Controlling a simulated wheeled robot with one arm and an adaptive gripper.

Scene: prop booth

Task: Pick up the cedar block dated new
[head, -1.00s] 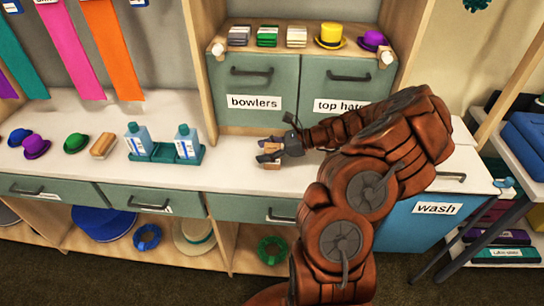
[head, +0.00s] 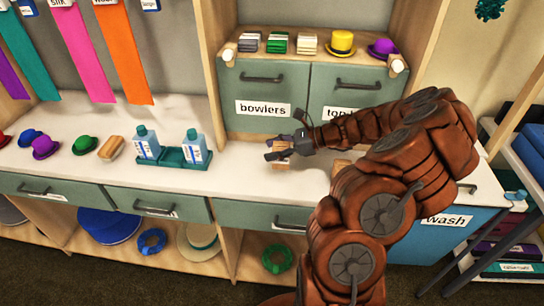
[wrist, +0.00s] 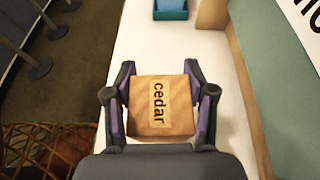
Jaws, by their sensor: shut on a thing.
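A tan wooden block labelled "cedar" (wrist: 162,105) sits between the two fingers of my gripper (wrist: 160,108) in the wrist view, touched on both sides. Its label shows no date that I can read. In the head view my gripper (head: 282,147) is shut on this block (head: 283,160), which appears a little above the white counter (head: 240,180), in front of the "bowlers" drawer. A second tan block (head: 341,166) is partly hidden by my arm on the right; no label on it can be read.
A teal tray (head: 172,164) with two blue bottles stands on the counter to the left. Green drawers (head: 264,90) rise close behind my gripper. A blue "wash" bin (head: 450,222) is at the right.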

